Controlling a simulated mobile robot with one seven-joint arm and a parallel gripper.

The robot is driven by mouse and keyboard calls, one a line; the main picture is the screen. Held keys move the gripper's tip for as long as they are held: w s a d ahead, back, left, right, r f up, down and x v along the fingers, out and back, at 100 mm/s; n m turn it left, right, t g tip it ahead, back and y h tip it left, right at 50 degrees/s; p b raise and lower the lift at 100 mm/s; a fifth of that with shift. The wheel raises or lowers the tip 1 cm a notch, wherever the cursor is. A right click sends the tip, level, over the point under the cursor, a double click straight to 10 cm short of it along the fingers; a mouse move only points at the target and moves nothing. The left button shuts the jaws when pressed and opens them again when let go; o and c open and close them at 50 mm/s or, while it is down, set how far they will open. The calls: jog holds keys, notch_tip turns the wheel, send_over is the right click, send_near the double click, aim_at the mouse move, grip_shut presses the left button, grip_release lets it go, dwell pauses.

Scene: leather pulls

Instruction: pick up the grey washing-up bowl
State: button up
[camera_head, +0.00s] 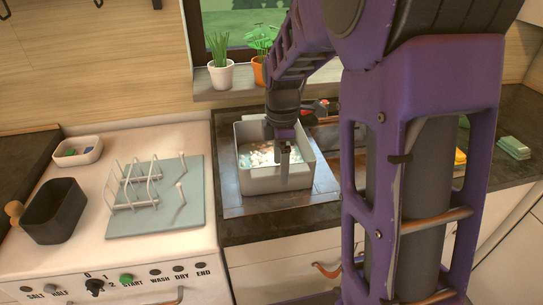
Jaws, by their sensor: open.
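The grey washing-up bowl (276,181) is a light grey rectangular tub. It stands upright in the sink area of the dark counter. White and pale green contents, perhaps suds or dishes, show inside it. My gripper (284,172) is open and points down over the bowl's inside near its front wall. One finger shows as a grey upright piece close to that wall. I cannot tell whether it touches the wall. My purple arm hides the bowl's far right side and part of its back rim.
A metal drainboard (232,199) surrounds the bowl. To the left, a white dish rack (135,188) stands on a pale mat (190,220), beside a black bin (55,212) and a white tray (78,151). Potted plants (221,76) stand on the sill behind. Green sponges (514,147) lie at right.

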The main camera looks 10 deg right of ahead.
send_over(280, 197)
notch_tip(280, 197, down, 5)
jog(key=shift+s+r, duration=0.1)
grip_shut()
dwell(0.4)
jog(key=shift+r, duration=0.1)
